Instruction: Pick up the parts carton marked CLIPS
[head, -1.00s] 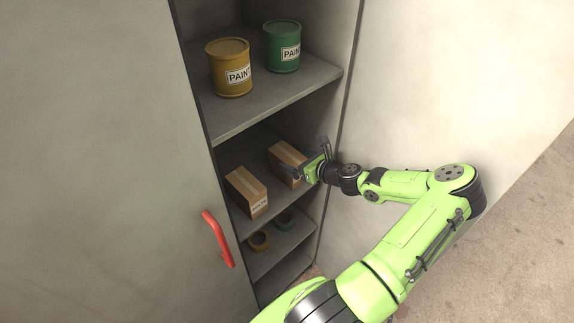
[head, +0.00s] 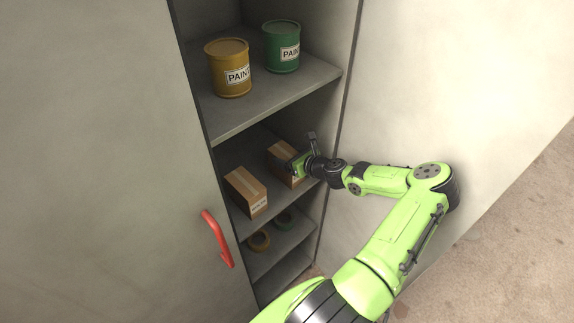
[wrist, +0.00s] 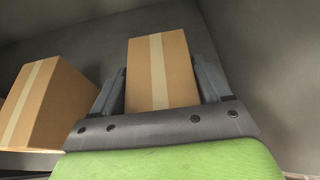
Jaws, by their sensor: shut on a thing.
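Two brown cartons stand on the middle shelf. I cannot tell which carton is marked CLIPS.
A yellow paint can (head: 228,70) and a green paint can (head: 282,46) stand on the shelf above. Tape rolls (head: 259,240) lie on the shelf below. A cabinet door with a red handle (head: 217,238) is at the left; the cabinet's side wall is close right of my gripper.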

